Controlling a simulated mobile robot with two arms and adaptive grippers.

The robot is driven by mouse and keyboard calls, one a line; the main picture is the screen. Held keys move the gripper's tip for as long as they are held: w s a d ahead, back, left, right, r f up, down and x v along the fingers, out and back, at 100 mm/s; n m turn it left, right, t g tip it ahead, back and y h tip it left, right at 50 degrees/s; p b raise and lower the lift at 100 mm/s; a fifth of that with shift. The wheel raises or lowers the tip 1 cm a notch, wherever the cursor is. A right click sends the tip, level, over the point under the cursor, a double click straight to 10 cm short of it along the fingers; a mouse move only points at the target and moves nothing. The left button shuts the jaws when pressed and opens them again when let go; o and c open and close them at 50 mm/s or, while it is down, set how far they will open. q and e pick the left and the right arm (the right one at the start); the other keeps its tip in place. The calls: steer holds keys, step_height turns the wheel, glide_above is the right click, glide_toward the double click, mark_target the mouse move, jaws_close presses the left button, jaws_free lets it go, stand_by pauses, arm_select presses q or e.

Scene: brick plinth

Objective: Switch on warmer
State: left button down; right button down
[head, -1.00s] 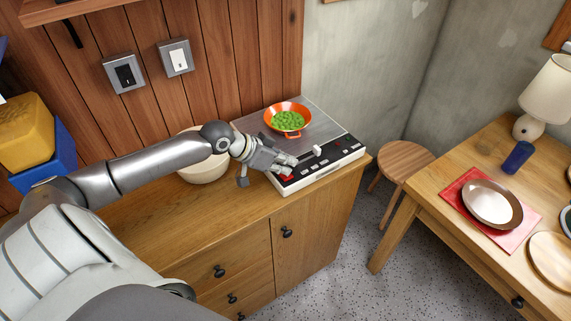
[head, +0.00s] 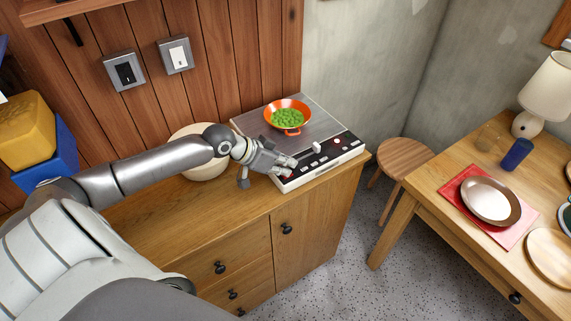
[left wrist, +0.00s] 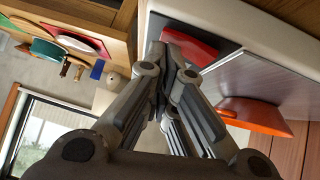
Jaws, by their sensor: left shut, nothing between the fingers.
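The warmer (head: 340,156) is a flat appliance with a grey metal top and a black control strip along its white front, standing on the wooden cabinet. A white knob (head: 316,147) and small buttons sit on the strip. My left gripper (head: 290,166) is shut and empty over the strip's left end. In the left wrist view its fingertips (left wrist: 160,52) are right beside a red switch (left wrist: 190,46); I cannot tell whether they touch. The gripper hides this switch in the head view. My right gripper is not in view.
An orange pan (head: 288,115) with green contents sits on the warmer's top. A cream bowl (head: 203,165) stands behind my left arm. A wooden stool (head: 403,160) and a table with a plate (head: 490,202) and lamp (head: 546,92) are at right. The cabinet's front top is clear.

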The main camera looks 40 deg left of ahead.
arm_select(q)
steer(key=shift+w+a+r, duration=0.2)
steer(key=shift+w+a, duration=0.1)
steer(key=shift+a, duration=0.3)
steer(key=shift+r, duration=0.1)
steer(key=r+p, duration=0.2)
steer(key=p, duration=0.1)
steer(key=r+p, duration=0.1)
steer(key=r, duration=0.1)
steer(key=shift+d+p, duration=0.25)
steer(key=shift+p, duration=0.15)
steer(key=shift+s+a+r, duration=0.1)
steer(key=shift+s+a, duration=0.05)
steer(key=shift+s, duration=0.25)
steer(key=d+v, duration=0.1)
steer(key=v, duration=0.8)
steer(key=shift+s+d+p, duration=0.3)
steer(key=shift+s+p, duration=0.1)
steer(key=shift+p, duration=0.05)
steer(key=shift+r, duration=0.1)
